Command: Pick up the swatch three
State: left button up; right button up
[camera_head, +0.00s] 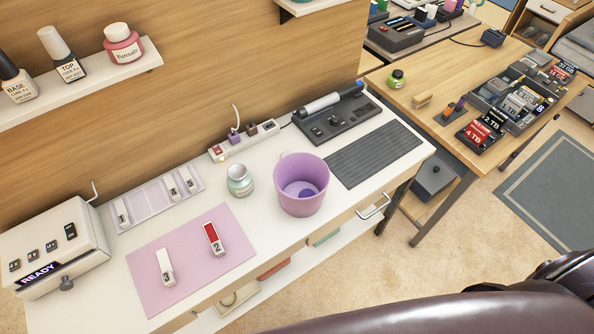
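The swatch three (165,267) is a small white piece marked "3". It lies on the pink mat (150,298) at the left front of the white desk. Swatch two (213,239), white with a red face and marked "2", lies on the same mat to its right, apart from it. Neither gripper shows in the head view, and nothing touches swatch three.
A white machine reading "READY" (50,250) stands left of the mat. Behind it is a tray (150,207) with several white pieces. A glass jar (240,180) and a purple bucket (301,190) stand to the right. Bottles sit on a shelf (95,80) above.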

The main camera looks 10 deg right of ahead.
aim_at(167, 275)
jog(key=u, duration=1.1)
jog(key=k+l+u, duration=0.25)
jog(key=u, duration=0.15)
jog(key=k+l+u, duration=0.35)
